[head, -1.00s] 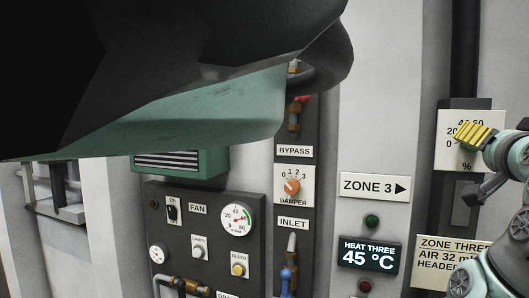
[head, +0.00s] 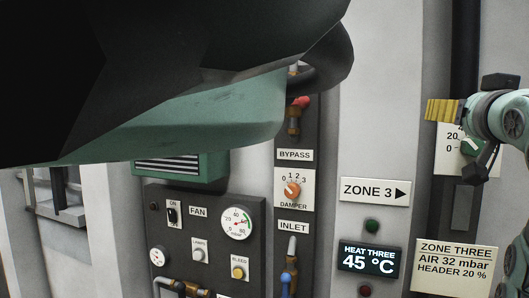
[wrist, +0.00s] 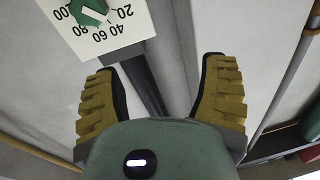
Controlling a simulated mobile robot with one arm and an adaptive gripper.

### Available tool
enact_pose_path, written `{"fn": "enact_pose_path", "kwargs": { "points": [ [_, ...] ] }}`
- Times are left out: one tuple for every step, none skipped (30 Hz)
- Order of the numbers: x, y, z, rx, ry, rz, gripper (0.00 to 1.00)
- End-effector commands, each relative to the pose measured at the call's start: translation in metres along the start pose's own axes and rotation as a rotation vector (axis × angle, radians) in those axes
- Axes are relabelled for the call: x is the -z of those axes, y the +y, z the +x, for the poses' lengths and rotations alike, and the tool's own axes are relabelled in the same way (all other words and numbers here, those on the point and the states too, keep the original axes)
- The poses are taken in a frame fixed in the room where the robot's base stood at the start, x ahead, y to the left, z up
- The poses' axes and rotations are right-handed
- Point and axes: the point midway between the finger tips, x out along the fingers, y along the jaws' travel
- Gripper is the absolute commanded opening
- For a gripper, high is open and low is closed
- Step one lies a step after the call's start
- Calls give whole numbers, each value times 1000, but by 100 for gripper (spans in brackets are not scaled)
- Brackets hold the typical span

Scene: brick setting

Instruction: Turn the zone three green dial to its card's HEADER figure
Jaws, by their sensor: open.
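The zone three green dial (head: 474,147) is at the right of the head view, on a white scale plate (head: 452,140) partly covered by my arm. The dial also shows at the top of the wrist view (wrist: 92,11), cut by the frame edge, with a white pointer line. The scale there appears inverted, with 20 to 100 readable; I cannot tell the exact setting. The card (head: 455,266) below reads ZONE THREE, AIR 32 mbar, HEADER 20 %. My gripper (wrist: 158,92) is open and empty, its yellow fingers apart and clear of the dial.
A ZONE 3 arrow sign (head: 375,190) and a HEAT THREE display (head: 369,258) reading 45 °C are left of the card. An orange damper dial (head: 292,189) and a fan panel (head: 207,225) stand further left. A dark post runs beside the plate in the wrist view.

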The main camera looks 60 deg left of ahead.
Motion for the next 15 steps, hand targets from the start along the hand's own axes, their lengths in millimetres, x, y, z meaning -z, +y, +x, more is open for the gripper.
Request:
{"fn": "enact_pose_path", "kwargs": {
  "points": [
    [7,-5,-2,-2,-13,-67,72],
    [9,-8,-2,-1,-25,-104,72],
    [9,-10,-4,-2,-46,-150,72],
    [10,-12,-5,-5,-63,-183,72],
    [10,-12,-6,-10,-79,-213,72],
    [10,-12,-8,-17,-104,-252,72],
    [10,-11,-9,-24,-124,-277,72],
    [9,-10,-11,-31,-144,-301,72],
    [10,-8,-15,-44,-170,-332,72],
    [9,-6,-17,-55,-191,-351,72],
    [8,-3,-20,-67,-214,-368,72],
    [8,1,-25,-83,-241,-389,72],
    [8,4,-28,-97,-261,-401,72],
    [8,7,-32,-110,-282,-411,72],
    [7,11,-37,-126,-309,-420,72]
  ]
}}
